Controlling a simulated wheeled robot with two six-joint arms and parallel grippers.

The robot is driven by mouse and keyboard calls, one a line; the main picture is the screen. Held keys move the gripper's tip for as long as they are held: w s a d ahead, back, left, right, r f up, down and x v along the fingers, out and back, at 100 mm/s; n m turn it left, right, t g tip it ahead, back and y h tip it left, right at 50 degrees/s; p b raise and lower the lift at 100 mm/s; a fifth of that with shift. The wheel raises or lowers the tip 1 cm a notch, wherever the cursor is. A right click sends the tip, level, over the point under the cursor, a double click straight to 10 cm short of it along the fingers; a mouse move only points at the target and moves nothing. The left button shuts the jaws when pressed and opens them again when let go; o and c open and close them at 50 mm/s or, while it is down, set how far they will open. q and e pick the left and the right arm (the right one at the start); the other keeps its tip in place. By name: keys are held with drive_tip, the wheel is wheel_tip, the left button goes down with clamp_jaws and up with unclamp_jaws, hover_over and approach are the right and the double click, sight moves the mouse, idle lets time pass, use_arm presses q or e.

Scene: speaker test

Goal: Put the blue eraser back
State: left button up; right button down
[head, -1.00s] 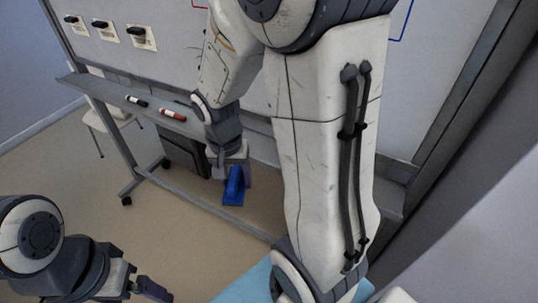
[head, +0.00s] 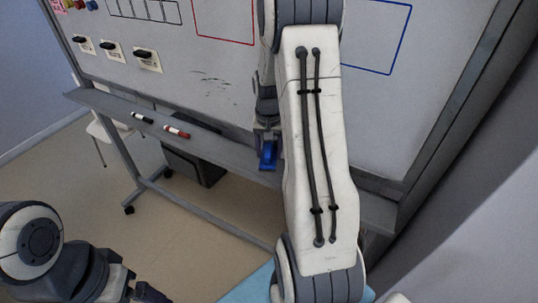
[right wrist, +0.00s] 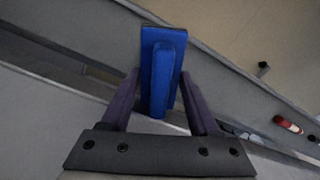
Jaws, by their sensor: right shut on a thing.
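The blue eraser (head: 268,156) is in my right gripper (head: 266,140), in front of the whiteboard's grey tray (head: 225,150) in the head view. In the right wrist view the eraser (right wrist: 163,75) sits between the two dark fingers of the right gripper (right wrist: 160,100), with the tray (right wrist: 240,85) behind it. I cannot tell whether the eraser touches the tray. My left gripper (head: 145,292) is at the lower left edge of the head view, partly cut off; its opening is unclear.
A black marker (head: 143,118) and a red marker (head: 177,132) lie on the tray's left part. The red one also shows in the right wrist view (right wrist: 289,124). The whiteboard (head: 215,75) has dark smudges and drawn frames. A dark box (head: 195,165) stands below the tray.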

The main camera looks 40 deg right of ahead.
wheel_tip(320, 180, down, 3)
drive_tip(key=shift+f+p, duration=0.1)
drive_tip(key=shift+p, duration=0.55)
drive_tip(key=shift+f, duration=0.15)
drive_tip(key=shift+f+b, duration=0.4)
drive_tip(key=shift+f, duration=0.1)
drive_tip(key=shift+c, duration=0.7)
unclamp_jaws()
drive_tip(key=shift+r, duration=0.1)
